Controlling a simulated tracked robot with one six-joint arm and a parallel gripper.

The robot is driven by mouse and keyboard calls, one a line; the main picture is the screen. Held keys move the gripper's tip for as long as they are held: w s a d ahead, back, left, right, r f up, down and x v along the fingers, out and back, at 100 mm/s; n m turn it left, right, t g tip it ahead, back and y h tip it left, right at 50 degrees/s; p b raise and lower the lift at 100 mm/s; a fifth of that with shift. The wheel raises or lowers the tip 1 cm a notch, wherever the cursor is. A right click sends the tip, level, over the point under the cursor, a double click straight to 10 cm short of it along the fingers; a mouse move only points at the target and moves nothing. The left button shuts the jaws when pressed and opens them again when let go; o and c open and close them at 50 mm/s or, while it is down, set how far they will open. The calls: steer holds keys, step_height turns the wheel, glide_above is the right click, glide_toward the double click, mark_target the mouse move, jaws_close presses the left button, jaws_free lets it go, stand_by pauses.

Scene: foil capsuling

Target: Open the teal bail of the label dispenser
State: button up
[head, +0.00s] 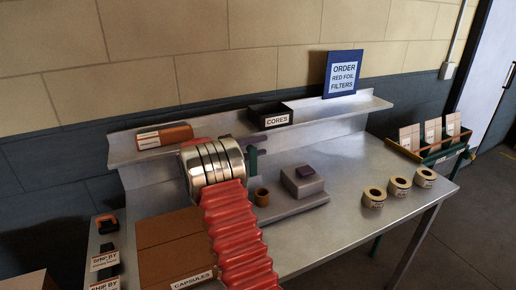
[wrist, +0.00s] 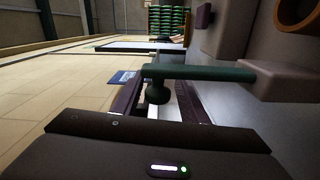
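The label dispenser (head: 300,183) is a grey unit on the metal bench, with a purple block on top and an orange-brown ring beside it. Its teal bail (head: 252,159) shows partly in the head view, behind my arm. In the wrist view the bail (wrist: 205,72) is a dark teal bar running left from the grey body to a rounded end piece. My gripper (wrist: 157,93) has its fingers apart, with the bail's end piece between them in the picture. I cannot tell whether they touch it.
A shelf behind holds a CORES box (head: 270,116), a blue sign (head: 342,75) and an orange-topped box (head: 164,136). Several label rolls (head: 398,186) stand at the bench's right. A CAPSULES carton (head: 170,245) is front left. The bench between dispenser and rolls is clear.

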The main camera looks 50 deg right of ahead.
steer(key=v, duration=1.3)
steer(key=shift+a, duration=0.25)
steer(key=shift+f, duration=0.15)
steer(key=s+a+r+n+t+y, duration=0.1)
steer(key=s+a+r+t+y, duration=0.1)
steer(key=s+a+r+y, duration=0.3)
steer(key=s+a+n+t+y, duration=0.2)
steer(key=s+a+t, duration=0.1)
steer(key=s+a, duration=0.45)
steer(key=s+a+f+n+t+y, duration=0.1)
steer(key=s+a+t+y, duration=0.2)
steer(key=s+a, duration=0.6)
steer(key=s+a+f+n+t+y, duration=0.1)
steer(key=s+a+t+y, duration=0.3)
steer(key=a, duration=1)
steer(key=s+y, duration=0.2)
steer(key=s, duration=0.2)
steer(key=shift+s+a+f+n+y, duration=0.2)
steer(key=shift+s+n+y, duration=0.1)
steer(key=shift+s, duration=0.05)
steer(key=shift+c, duration=0.2)
